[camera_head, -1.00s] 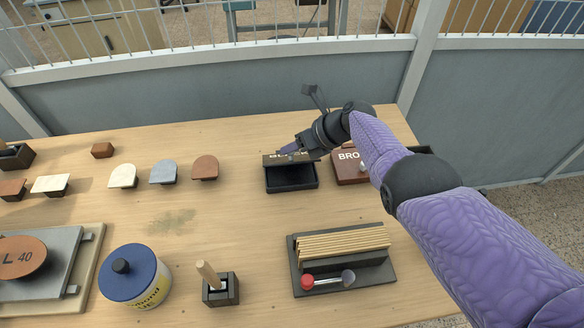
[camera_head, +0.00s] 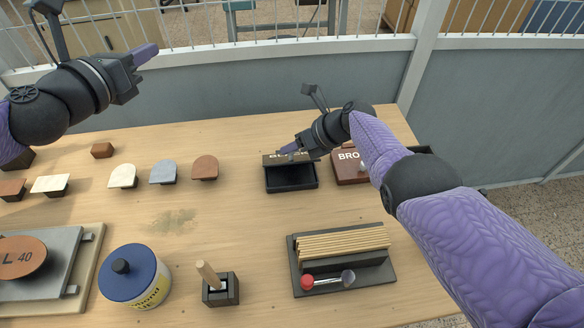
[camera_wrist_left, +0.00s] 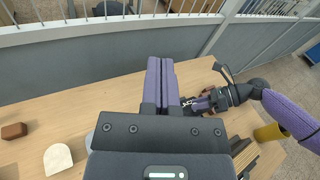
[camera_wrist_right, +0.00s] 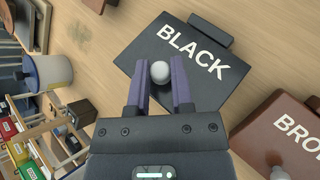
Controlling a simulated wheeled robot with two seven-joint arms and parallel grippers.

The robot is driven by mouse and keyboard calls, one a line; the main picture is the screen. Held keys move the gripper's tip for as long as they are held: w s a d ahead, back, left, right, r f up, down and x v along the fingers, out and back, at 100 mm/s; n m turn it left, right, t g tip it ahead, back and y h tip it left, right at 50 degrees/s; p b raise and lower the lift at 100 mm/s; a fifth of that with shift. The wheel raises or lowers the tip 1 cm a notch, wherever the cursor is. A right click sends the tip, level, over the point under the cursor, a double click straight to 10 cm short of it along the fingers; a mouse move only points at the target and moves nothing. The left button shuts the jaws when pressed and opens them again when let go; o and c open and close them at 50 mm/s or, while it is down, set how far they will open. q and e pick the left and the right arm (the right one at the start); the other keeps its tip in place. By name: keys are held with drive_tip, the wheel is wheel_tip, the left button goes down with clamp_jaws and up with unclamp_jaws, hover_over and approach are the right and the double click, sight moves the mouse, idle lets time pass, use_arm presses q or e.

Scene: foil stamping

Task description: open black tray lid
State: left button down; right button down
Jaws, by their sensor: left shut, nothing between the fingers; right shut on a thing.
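The black tray (camera_head: 291,188) stands open at the front on the table in the head view, its dark inside showing. Its lid, lettered BLACK, is raised over the tray's back part, and in the right wrist view the black lid (camera_wrist_right: 205,85) fills the upper middle. My right gripper (camera_head: 290,150) is shut on the lid's pale round knob (camera_wrist_right: 160,72). Whether the lid still touches the tray's back edge is hidden. My left gripper (camera_head: 145,54) is shut and empty, above the table's far left, well away from the tray; its fingers also show in the left wrist view (camera_wrist_left: 160,80).
A brown lidded tray (camera_head: 346,168) stands just right of the black one. A rack of wooden sticks (camera_head: 345,240) is nearer the front. Rounded sample pieces (camera_head: 163,172) lie left. A blue-lidded pot (camera_head: 134,275) stands front left.

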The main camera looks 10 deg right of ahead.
use_arm(q)
drive_tip(key=w+d+f+n+y, duration=0.1)
drive_tip(key=w+d+f+y, duration=0.1)
drive_tip(key=d+f, duration=0.45)
drive_tip(key=n+g+y, duration=0.3)
drive_tip(key=g+y, duration=0.3)
drive_tip(key=g, duration=0.2)
approach(293, 187)
drive_tip(key=x, duration=0.6)
drive_tip(key=shift+w+f, duration=0.1)
drive_tip(key=shift+f, duration=0.2)
drive_tip(key=shift+w+r+t, duration=0.3)
drive_tip(key=shift+w+r, duration=0.5)
drive_tip(key=shift+r, duration=0.25)
drive_tip(key=shift+w+r, duration=0.35)
drive_tip(key=shift+r, duration=0.2)
